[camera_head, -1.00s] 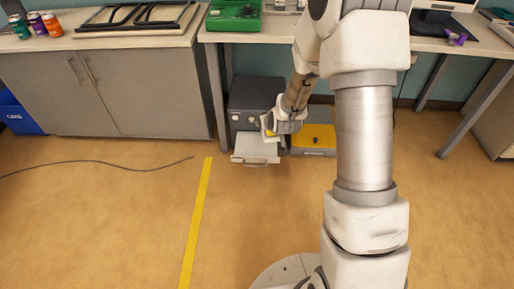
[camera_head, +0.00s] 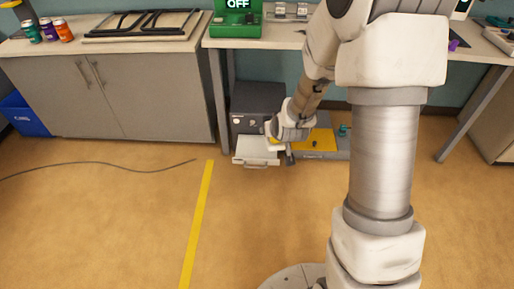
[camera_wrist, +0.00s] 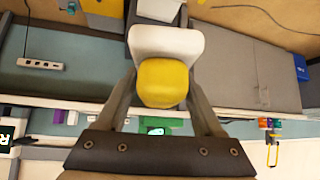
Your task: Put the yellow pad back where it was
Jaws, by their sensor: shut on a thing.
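The yellow pad (camera_wrist: 162,83) is held between the two fingers of my gripper (camera_wrist: 161,74) in the wrist view. A white rounded part (camera_wrist: 165,42) lies against its far side. In the head view, my gripper (camera_head: 272,138) is low under the bench, just above the pale pulled-out drawer or tray (camera_head: 256,152) of a dark grey box (camera_head: 257,105). Only a small yellow bit shows there at the fingertips, so I cannot tell whether the pad touches anything below.
Right of the dark box, a low grey unit with a yellow top (camera_head: 316,140) stands on the floor, partly behind my arm. A bench leg (camera_head: 219,105) is close on the left. A cable (camera_head: 100,164) and yellow tape (camera_head: 198,220) lie on otherwise open floor.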

